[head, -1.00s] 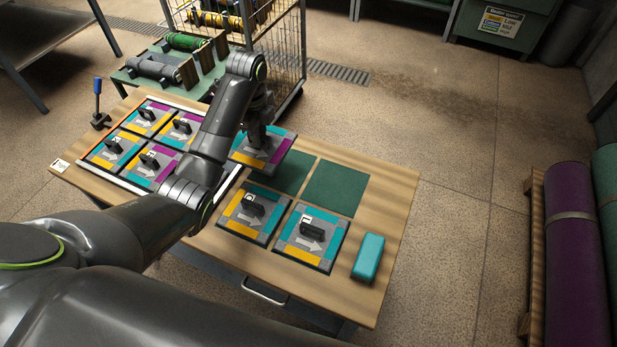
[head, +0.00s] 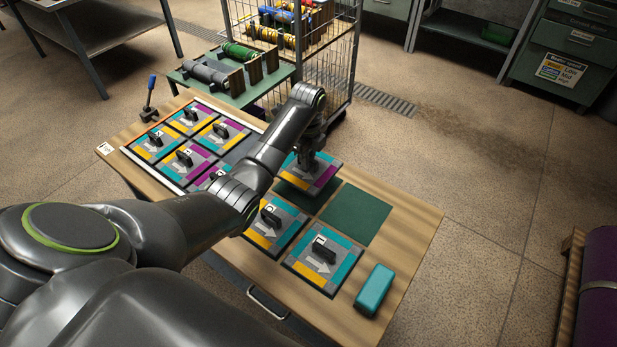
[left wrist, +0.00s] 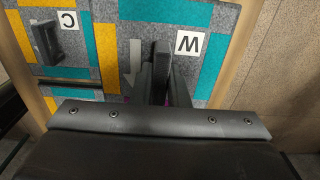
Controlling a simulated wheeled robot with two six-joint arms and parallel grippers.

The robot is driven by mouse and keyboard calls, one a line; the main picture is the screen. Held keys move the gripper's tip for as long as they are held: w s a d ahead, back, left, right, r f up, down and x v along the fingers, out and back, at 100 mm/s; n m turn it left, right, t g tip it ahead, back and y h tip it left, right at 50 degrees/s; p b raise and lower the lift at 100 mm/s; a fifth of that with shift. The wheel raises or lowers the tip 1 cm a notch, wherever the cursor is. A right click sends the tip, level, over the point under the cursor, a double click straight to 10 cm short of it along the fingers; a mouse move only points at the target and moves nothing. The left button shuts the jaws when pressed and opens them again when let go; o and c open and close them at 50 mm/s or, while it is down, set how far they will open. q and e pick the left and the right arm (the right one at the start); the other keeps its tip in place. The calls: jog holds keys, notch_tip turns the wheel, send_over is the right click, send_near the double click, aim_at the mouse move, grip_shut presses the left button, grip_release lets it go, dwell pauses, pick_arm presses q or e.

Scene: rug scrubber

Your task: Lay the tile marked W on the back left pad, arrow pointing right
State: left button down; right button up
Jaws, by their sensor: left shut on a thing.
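The tile marked W (head: 325,177) is held by its handle in my left gripper (head: 312,150), which is shut on it. It covers most of the back left pad (head: 306,202), whose green front part shows. The tile looks level and slightly above the pad; the exact gap is hard to judge. Its pale arrow appears to point right in the head view. In the left wrist view, the W label (left wrist: 188,43) sits beside the gripped handle (left wrist: 160,68), and the arrow (left wrist: 133,65) points down the picture. My right gripper is out of view.
The back right pad (head: 357,214) is bare. Two tiles, one marked C (head: 274,227) and one nearer (head: 323,259), lie in front of the pads. A teal block (head: 375,290) is at the right. Several tiles fill the rack (head: 153,173) at left.

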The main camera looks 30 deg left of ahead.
aim_at(308, 175)
pick_arm(q)
notch_tip(308, 175, down, 6)
jog(key=shift+f, duration=0.3)
jog(key=shift+f, duration=0.15)
jog(key=c, duration=1.4)
grip_release()
notch_tip(308, 175, up, 12)
jog(key=shift+r+b, duration=0.2)
jog(key=shift+b, duration=0.3)
